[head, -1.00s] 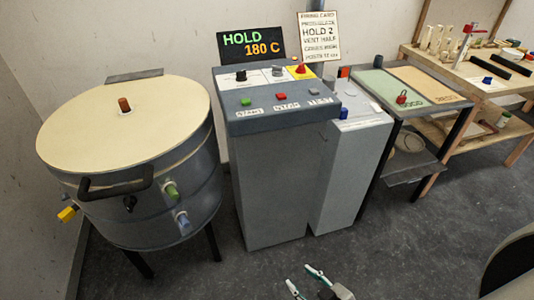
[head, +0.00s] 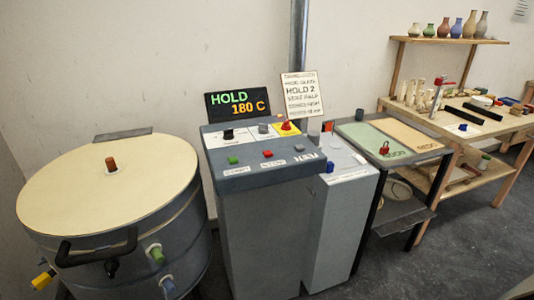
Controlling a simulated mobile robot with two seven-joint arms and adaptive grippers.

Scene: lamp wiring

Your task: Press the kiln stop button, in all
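The grey kiln control cabinet (head: 262,225) stands in the middle of the head view. Its sloped front carries a green button (head: 232,160), a red button (head: 267,153) and a grey button (head: 299,148). White labels sit below them, too blurred to read surely. A dark display (head: 238,104) above reads HOLD 180 C. The round kiln (head: 60,185) with a cream lid stands at left, apart from the cabinet. Neither gripper is in view, and nothing touches the buttons.
A black knob (head: 228,134) and a red knob on yellow (head: 286,126) sit behind the buttons. A lower grey pedestal (head: 340,225), a small table (head: 405,165) and a wooden bench (head: 470,125) stand to the right. Floor shows at lower right.

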